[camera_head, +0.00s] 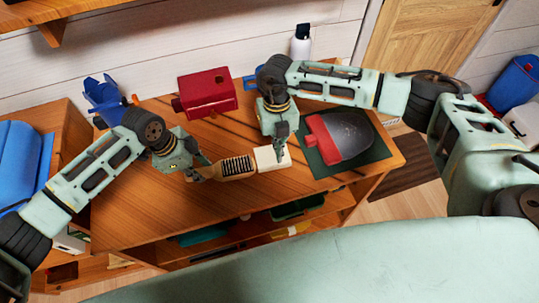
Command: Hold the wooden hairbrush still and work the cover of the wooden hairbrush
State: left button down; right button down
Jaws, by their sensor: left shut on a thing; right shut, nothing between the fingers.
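The wooden hairbrush (236,167) lies over the wooden tabletop with its dark bristles showing. My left gripper (203,172) is shut on its left end. A cream block-like piece (266,158), which looks like the brush's cover, sits at the right end of the brush. I cannot tell whether it touches the brush. My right gripper (279,158) is shut with nothing between its fingers, pointing down at the cream cover. It hides part of the cover, and contact is unclear.
A dark rounded item with a red end (345,135) lies on a green mat (375,152) to the right. A red box (207,92) stands at the back, with a blue object (103,95) to its left. A white bottle (301,42) stands behind. The table's front left is clear.

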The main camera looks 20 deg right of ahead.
aim_at(244, 163)
pick_arm(q)
jog(key=shift+a+f, duration=0.25)
jog(key=shift+a, duration=0.4)
pick_arm(e)
jog(key=shift+w+d, duration=0.1)
jog(key=shift+d, duration=0.45)
pick_arm(q)
jog(key=shift+d+r, duration=0.15)
jog(key=shift+d, duration=0.2)
pick_arm(e)
jog(key=shift+w+a, duration=0.15)
jog(key=shift+a, duration=2.55)
jog(key=shift+w+a, duration=0.15)
jog(key=shift+a, duration=1.25)
jog(key=shift+w+a, duration=0.1)
jog(key=shift+a, duration=1.25)
